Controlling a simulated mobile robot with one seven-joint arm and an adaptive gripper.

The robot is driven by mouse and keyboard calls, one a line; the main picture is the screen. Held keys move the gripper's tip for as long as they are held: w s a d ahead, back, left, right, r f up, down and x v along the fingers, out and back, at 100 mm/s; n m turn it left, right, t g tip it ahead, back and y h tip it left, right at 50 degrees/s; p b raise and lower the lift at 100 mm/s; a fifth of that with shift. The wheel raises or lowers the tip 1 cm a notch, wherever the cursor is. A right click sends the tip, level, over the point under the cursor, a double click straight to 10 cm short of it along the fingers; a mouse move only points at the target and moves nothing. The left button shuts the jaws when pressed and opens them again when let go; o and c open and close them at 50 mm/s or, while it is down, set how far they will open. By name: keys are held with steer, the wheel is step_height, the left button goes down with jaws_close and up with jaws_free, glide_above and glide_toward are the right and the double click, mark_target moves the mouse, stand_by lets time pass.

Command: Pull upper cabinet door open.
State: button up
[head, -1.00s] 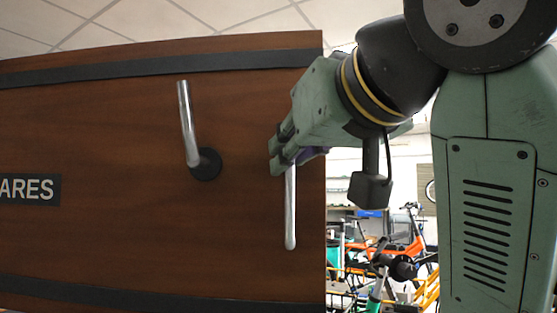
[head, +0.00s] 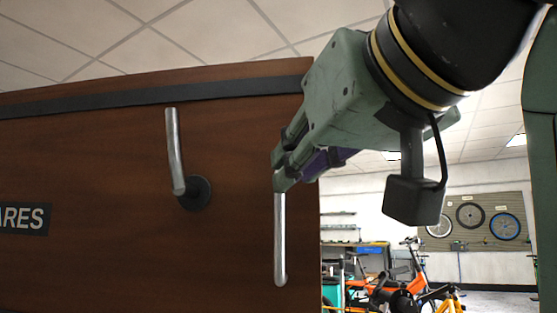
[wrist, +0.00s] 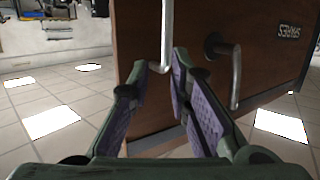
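The upper cabinet door (head: 110,150) is a brown wooden panel with dark strips along its edges, filling the left of the head view. A vertical metal bar handle (head: 280,240) is near its right edge. My gripper (head: 283,178) is at the handle's upper end and hides it in the head view. In the wrist view, seen upside down, the handle (wrist: 167,35) runs in between the two purple-padded fingertips (wrist: 160,66). A gap shows between the fingers, so the gripper looks open around the handle end. Contact cannot be told.
A second metal handle (head: 173,150) on a round black mount (head: 196,193) is left of the first. Bikes (head: 405,285) and a wheel board (head: 470,220) stand in the background at right. The ceiling is above the cabinet.

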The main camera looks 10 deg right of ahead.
steer(key=s+a+b, duration=0.1)
steer(key=s, duration=0.5)
steer(key=shift+s, duration=0.15)
stand_by(0.3)
steer(key=shift+a, duration=0.1)
steer(key=shift+c, duration=0.4)
